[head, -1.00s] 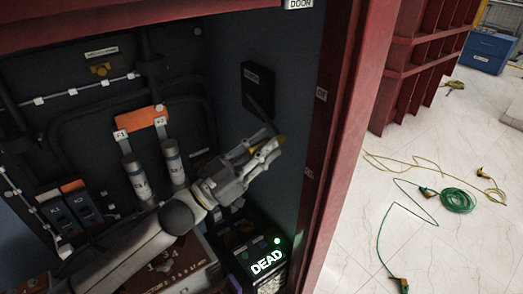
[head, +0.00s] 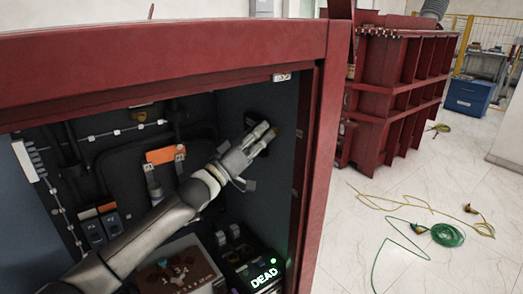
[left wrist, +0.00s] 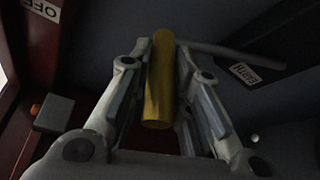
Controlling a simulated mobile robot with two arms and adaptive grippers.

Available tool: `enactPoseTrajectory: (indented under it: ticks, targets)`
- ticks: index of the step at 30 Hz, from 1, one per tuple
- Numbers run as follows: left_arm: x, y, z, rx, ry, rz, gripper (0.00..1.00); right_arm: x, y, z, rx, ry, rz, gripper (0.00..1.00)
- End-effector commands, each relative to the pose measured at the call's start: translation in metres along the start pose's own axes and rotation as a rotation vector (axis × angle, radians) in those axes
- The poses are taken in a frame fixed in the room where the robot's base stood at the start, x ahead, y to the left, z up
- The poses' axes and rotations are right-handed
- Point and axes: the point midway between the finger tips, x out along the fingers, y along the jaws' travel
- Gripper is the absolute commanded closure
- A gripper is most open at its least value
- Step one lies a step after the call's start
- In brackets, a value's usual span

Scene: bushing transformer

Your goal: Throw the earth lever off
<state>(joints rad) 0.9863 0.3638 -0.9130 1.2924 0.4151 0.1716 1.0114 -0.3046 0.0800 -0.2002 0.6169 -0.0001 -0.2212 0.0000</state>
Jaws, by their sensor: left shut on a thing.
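The earth lever has a yellow grip (left wrist: 159,95) on a thin dark rod (left wrist: 215,50), which runs right toward a plate labelled EARTH (left wrist: 245,73) in the left wrist view. My left gripper (left wrist: 161,58) is shut on the yellow grip, with a finger on each side. In the head view my left gripper (head: 264,137) is at the cabinet's right inner wall, and a bit of the yellow grip (head: 273,131) shows at its fingertips. The gripper and arm hide most of the lever there. An OFF label (left wrist: 42,8) is at the wrist view's upper left. My right gripper is not in view.
The red cabinet frame (head: 318,150) stands close to the right of my left gripper. Below it is a box with a lit green DEAD sign (head: 264,277). An orange bar (head: 165,155) is on the back panel. Green cable (head: 447,235) lies on the floor outside.

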Motion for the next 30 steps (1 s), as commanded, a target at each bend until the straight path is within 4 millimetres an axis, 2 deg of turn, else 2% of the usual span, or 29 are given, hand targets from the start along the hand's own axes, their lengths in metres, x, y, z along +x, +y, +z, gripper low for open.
enactPoseTrajectory:
  ticks: [1, 9, 28, 29, 30]
  targets:
    - [0.005, 0.004, -0.012, 0.004, 0.009, 0.010, 1.00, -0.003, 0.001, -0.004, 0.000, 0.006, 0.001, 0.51]
    - [0.011, -0.001, -0.027, 0.005, 0.009, 0.009, 1.00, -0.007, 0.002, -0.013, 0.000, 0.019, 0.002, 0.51]
    - [0.013, -0.004, -0.030, 0.006, 0.006, 0.005, 1.00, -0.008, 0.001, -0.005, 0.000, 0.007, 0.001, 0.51]
    - [0.013, -0.004, -0.030, 0.005, 0.006, 0.005, 0.80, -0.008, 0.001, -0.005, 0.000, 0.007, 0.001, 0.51]
    - [0.013, -0.004, -0.030, 0.005, 0.006, 0.004, 0.75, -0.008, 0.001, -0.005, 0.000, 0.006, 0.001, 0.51]
